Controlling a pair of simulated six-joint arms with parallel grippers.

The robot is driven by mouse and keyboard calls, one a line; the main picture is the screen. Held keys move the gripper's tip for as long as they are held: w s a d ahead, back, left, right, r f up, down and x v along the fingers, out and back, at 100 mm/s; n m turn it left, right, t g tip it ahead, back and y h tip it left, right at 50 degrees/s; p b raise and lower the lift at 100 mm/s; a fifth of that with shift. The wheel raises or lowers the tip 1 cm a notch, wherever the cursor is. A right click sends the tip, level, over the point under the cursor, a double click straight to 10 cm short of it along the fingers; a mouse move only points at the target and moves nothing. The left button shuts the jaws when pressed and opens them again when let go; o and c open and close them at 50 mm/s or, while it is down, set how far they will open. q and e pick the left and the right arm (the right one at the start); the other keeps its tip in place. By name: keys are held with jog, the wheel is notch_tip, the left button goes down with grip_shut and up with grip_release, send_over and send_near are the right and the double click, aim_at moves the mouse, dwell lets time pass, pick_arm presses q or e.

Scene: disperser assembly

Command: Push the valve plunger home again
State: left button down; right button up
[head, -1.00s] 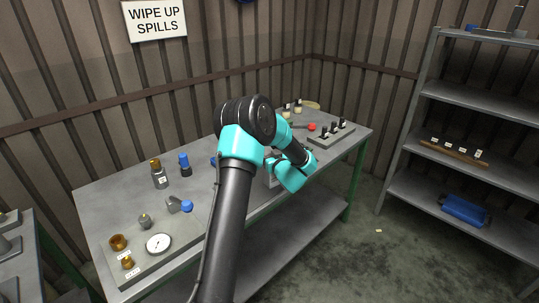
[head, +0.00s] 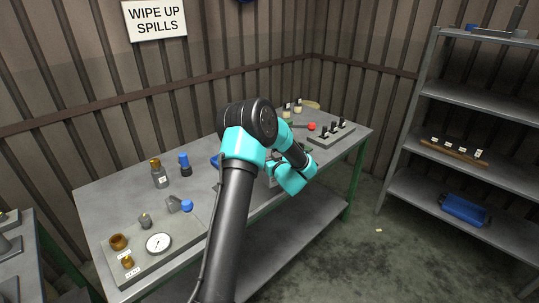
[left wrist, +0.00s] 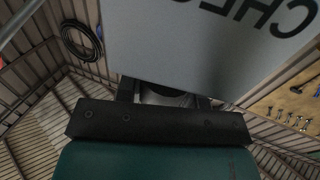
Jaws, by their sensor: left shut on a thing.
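My left gripper (left wrist: 165,97) shows in the left wrist view, its fingers shut on a dark round part (left wrist: 165,90). A grey panel with large dark lettering (left wrist: 200,45) hides most of that part, so I cannot tell whether it is the valve plunger. In the head view my left wrist is over the right-centre of the table; its fingertips are hidden there. I cannot make out the valve plunger in the head view. My right gripper is not in view.
The grey table (head: 110,190) holds a grey bottle (head: 160,175), a blue-capped bottle (head: 185,165), a tray with a dial gauge (head: 158,243) and brass parts at the left. A rack with black pegs (head: 332,134) is at the far right. Shelves (head: 455,100) stand beyond.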

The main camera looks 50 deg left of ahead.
pick_arm(q)
jog(key=shift+f, duration=0.35)
jog(key=c, duration=1.1)
grip_release()
jog(key=o, duration=0.4)
jog(key=shift+r, duration=0.1)
jog(key=shift+c, duration=0.2)
jog(key=shift+d, duration=0.1)
jog(key=v, duration=1.7)
jog(key=shift+d, duration=0.1)
